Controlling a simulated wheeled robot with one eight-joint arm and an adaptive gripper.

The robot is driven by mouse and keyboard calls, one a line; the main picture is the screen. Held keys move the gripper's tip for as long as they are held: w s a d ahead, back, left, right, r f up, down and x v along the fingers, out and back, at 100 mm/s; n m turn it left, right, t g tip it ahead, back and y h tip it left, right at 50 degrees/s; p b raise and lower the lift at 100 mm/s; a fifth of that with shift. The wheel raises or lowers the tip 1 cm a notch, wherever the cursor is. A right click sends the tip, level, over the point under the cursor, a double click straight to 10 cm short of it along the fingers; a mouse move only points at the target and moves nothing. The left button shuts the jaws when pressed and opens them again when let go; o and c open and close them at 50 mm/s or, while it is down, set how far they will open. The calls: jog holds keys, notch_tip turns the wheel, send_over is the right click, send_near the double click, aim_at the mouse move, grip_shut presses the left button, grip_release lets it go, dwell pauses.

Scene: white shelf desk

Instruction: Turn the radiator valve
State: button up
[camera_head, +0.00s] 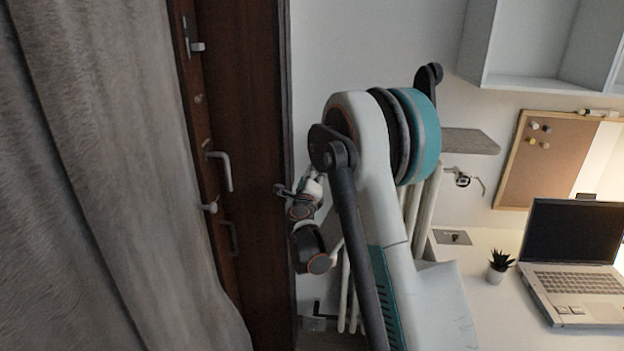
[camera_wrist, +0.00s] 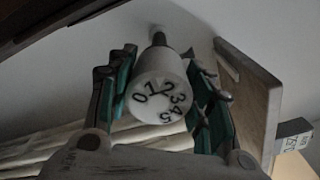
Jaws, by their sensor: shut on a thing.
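The radiator valve (camera_wrist: 160,85) is a white round knob with black numbers 0 to 5 on its face, in the middle of the wrist view. My gripper (camera_wrist: 166,98) has its teal-lined fingers on both sides of the knob and is shut on it. A dark stem shows behind the knob at the wall. In the head view my arm hides the valve and most of my gripper. Pale radiator tubes (camera_head: 424,210) show behind my arm.
A dark wooden door (camera_head: 240,110) with handles and a grey curtain (camera_head: 100,180) stand at the left. A white desk (camera_head: 505,315) holds a laptop (camera_head: 570,280) and a small potted plant (camera_head: 498,266) at the right. A corkboard (camera_head: 545,165) and white shelf (camera_head: 545,45) are on the wall above.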

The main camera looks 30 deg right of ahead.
jog(key=o, duration=1)
jog(key=shift+o, duration=0.2)
jog(key=v, duration=1.2)
